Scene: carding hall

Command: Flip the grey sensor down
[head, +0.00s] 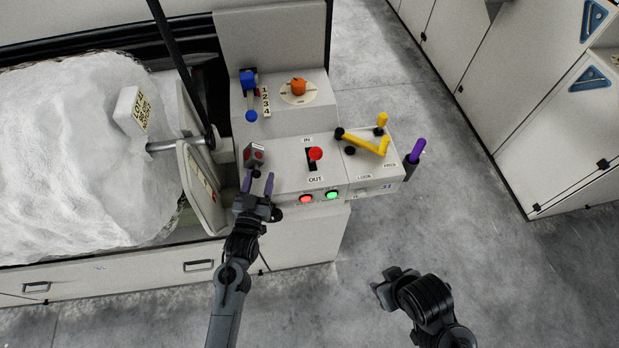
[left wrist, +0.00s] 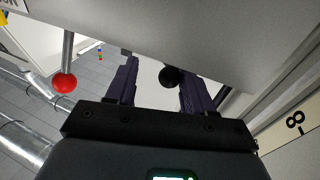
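The grey sensor (head: 254,154) is a small grey box with red round faces, tilted up at the left of the control panel. My left gripper (head: 258,183) is just in front of it in the head view, its two purple fingers apart and pointing at it. In the left wrist view the open fingers (left wrist: 155,85) stand on either side of a small black ball (left wrist: 171,76); I cannot tell whether either finger touches it. My right gripper (head: 382,288) hangs over the floor, away from the panel; its fingers are not clear.
A red knob (head: 316,153) on the IN/OUT slot stands right of the sensor. A yellow lever (head: 368,143) and a purple handle (head: 417,151) lie further right. An open white flap (head: 200,187) is close on the left. The floor at right is clear.

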